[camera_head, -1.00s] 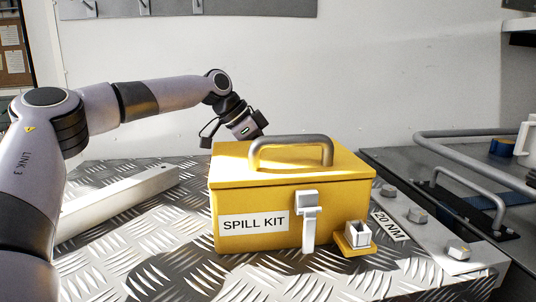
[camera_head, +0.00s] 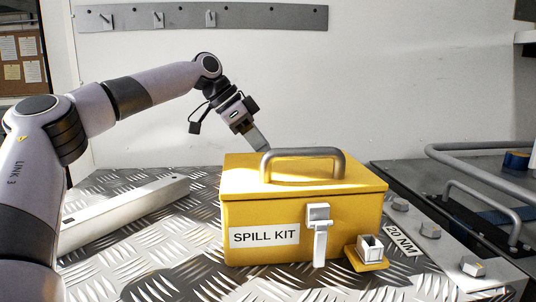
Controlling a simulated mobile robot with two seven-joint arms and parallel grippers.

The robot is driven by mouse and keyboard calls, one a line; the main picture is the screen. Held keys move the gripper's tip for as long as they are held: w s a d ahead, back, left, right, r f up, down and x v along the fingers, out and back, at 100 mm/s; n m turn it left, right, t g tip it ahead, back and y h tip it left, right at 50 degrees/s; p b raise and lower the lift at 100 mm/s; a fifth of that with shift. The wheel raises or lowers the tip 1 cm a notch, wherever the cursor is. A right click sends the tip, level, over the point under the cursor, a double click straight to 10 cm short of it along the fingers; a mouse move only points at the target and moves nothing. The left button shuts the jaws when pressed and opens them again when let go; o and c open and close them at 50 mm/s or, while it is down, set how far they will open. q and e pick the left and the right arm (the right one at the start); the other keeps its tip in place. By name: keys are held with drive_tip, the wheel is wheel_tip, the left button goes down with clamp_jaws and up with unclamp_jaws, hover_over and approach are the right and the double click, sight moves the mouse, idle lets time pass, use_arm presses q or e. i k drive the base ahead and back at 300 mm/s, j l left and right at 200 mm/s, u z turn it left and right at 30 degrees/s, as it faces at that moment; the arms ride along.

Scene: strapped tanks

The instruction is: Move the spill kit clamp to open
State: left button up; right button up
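The yellow spill kit box (camera_head: 276,218) stands on the diamond-plate surface, its lid down, with a grey carrying handle (camera_head: 303,154) on top. Its clamp (camera_head: 319,236), a pale grey latch with a lever hanging down, is on the front face, right of the SPILL KIT label. My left gripper (camera_head: 261,143) is above the back left of the lid, near the left end of the handle and away from the clamp. Its fingers point down to the right; I cannot tell whether they are open. My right gripper is not in view.
A small metal block on a yellow base (camera_head: 370,250) sits at the box's front right corner. A grey strip with bolts and a 20 NM label (camera_head: 403,240) runs along the right. A long pale bar (camera_head: 125,212) lies at the left. A hook rail (camera_head: 200,17) is on the wall.

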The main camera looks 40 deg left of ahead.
sight(320, 227)
drive_tip(key=k+j, duration=0.8)
drive_tip(key=j, duration=0.15)
drive_tip(key=k+j, duration=0.75)
drive_tip(key=j, duration=0.15)
